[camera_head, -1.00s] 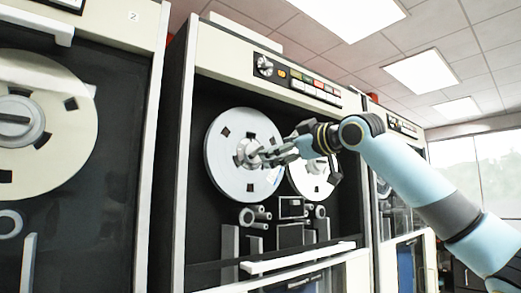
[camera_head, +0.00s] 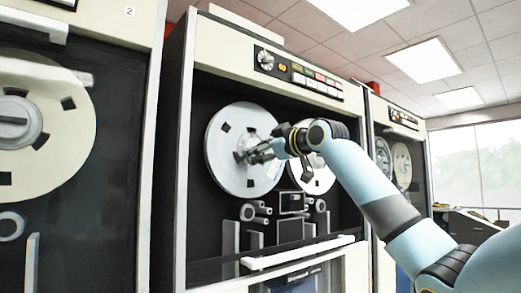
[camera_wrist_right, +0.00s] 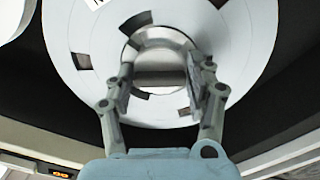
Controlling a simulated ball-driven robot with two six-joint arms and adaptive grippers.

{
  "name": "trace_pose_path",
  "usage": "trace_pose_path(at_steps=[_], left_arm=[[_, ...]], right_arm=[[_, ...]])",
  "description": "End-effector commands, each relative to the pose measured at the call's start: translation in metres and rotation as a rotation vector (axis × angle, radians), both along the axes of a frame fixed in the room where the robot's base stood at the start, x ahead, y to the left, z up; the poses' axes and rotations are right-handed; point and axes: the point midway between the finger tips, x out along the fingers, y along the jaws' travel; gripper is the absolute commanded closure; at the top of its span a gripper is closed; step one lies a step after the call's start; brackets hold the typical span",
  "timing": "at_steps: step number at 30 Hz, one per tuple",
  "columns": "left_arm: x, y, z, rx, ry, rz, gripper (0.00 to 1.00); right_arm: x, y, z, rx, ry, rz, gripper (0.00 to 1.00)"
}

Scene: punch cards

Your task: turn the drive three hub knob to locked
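The middle tape drive (camera_head: 185,120) has a large pale left reel (camera_head: 225,170) with a hub knob (camera_head: 243,150) at its centre, partly hidden by my gripper. My right gripper (camera_head: 250,153) is at this hub. In the right wrist view the hub knob (camera_wrist_right: 160,78) shows a grip bar lying across the picture. The right gripper's fingers (camera_wrist_right: 162,85) are spread, one on either side of the knob. I cannot tell whether they touch it. My left gripper is not in view.
A drive marked 2 (camera_head: 150,45) with a cream reel (camera_head: 50,145) stands at the left. The middle drive has a second reel (camera_head: 312,180) behind my right arm, a button panel (camera_head: 300,75) above and a white handle bar (camera_head: 290,254) below. Another drive (camera_head: 383,110) stands further right.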

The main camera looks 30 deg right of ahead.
Motion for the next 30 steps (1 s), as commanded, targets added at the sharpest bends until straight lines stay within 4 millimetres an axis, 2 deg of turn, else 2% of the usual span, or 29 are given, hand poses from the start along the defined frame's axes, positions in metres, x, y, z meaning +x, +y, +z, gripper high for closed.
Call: trace_pose_path(at_steps=[1,6,17,30], left_arm=[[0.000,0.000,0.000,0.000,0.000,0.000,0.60],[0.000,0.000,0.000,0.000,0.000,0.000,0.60],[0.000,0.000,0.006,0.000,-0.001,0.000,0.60],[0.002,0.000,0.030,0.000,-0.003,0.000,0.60]], right_arm=[[0.000,0.000,0.000,0.000,0.001,0.001,0.55],[0.000,0.000,0.000,0.001,0.001,0.002,0.77],[0.000,0.001,0.001,0.067,0.007,0.001,0.78],[0.000,0.001,0.001,0.384,0.032,0.000,0.78]])
